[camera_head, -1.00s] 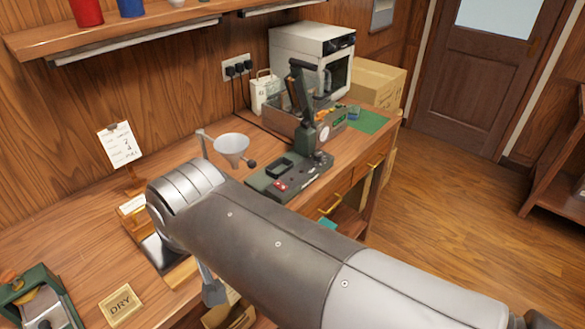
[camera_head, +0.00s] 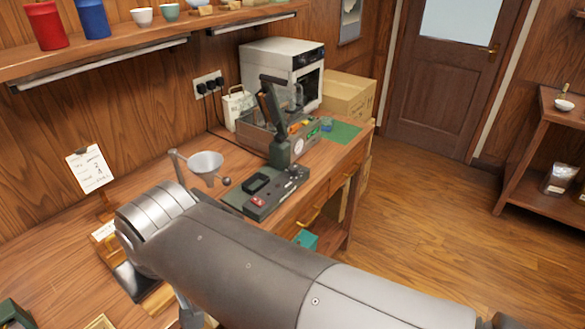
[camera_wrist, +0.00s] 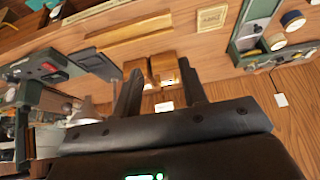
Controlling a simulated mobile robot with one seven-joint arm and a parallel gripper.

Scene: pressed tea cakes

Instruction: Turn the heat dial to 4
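I cannot pick out the heat dial or its numbers for certain. A white oven-like appliance (camera_head: 270,68) with a dark front panel (camera_head: 308,59) stands at the far end of the bench, its controls too small to read. A dark green press (camera_head: 268,190) with an upright lever and a red switch stands nearer; it also shows in the wrist view (camera_wrist: 40,68). My gripper (camera_wrist: 160,88) is open and empty in the wrist view, above the bench, with wooden blocks (camera_wrist: 152,72) seen beyond its fingers. In the head view my arm mostly hides it.
A white funnel (camera_head: 206,164) on a stand is beside the press. A note card (camera_head: 90,169) stands at left. A crate (camera_head: 255,136) and green mat (camera_head: 343,132) lie near the appliance. Open floor (camera_head: 420,205) is right of the bench; a shelf unit (camera_head: 545,160) stands beyond.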

